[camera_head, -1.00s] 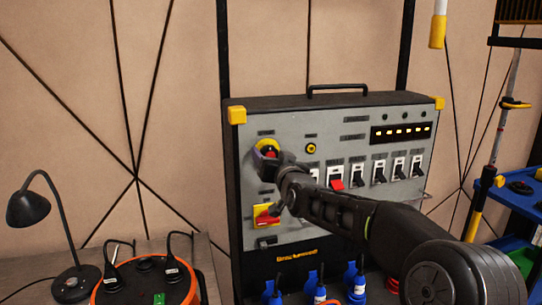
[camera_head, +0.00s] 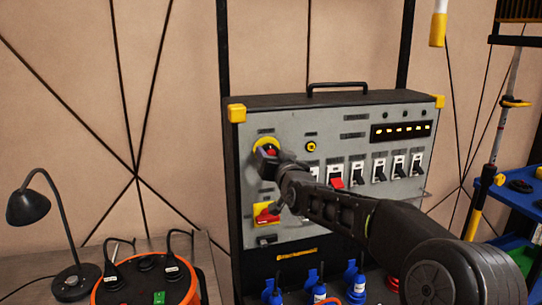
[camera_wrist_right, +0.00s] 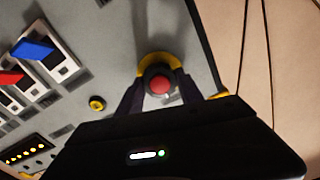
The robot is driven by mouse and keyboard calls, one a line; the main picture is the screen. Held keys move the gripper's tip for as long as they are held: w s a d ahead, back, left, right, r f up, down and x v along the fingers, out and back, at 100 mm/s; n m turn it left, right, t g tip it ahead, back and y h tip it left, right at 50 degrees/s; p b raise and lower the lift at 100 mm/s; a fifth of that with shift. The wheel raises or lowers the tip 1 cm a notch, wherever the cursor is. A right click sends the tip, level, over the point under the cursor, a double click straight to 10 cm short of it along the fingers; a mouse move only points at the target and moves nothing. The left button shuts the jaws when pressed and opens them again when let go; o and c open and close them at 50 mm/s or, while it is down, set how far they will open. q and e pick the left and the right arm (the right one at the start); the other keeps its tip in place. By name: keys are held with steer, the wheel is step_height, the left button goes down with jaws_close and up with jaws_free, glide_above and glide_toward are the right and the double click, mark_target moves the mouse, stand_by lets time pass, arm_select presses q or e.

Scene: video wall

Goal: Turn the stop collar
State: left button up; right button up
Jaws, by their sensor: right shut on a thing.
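The stop collar (camera_head: 262,143) is a yellow ring with a red button at its middle, at the upper left of the grey control panel. In the right wrist view the collar (camera_wrist_right: 158,60) shows behind the red button (camera_wrist_right: 160,85), between the two fingers. My right gripper (camera_head: 268,157) is shut on the collar's button assembly, its fingers on either side and hiding part of it. In the wrist view my right gripper (camera_wrist_right: 158,88) reaches up to the panel face. My left gripper is not in view.
A red-and-yellow rotary switch (camera_head: 266,215) sits just below my gripper. A row of breaker switches (camera_head: 378,172) lies to the right, one red. Several blue plugs (camera_head: 319,291) stand below the panel. A black lamp (camera_head: 50,225) and orange reel (camera_head: 148,285) are at left.

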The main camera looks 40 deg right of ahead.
steer(key=shift+f+m+b, duration=0.2)
steer(key=shift+m+b, duration=0.5)
steer(key=shift+b, duration=0.35)
steer(key=m+b, duration=0.2)
steer(key=shift+b, duration=0.35)
steer(key=shift+r+m+b, duration=0.2)
steer(key=shift+m+b, duration=1.15)
steer(key=shift+m, duration=1.05)
steer(key=o, duration=1.4)
steer(key=shift+s, duration=0.15)
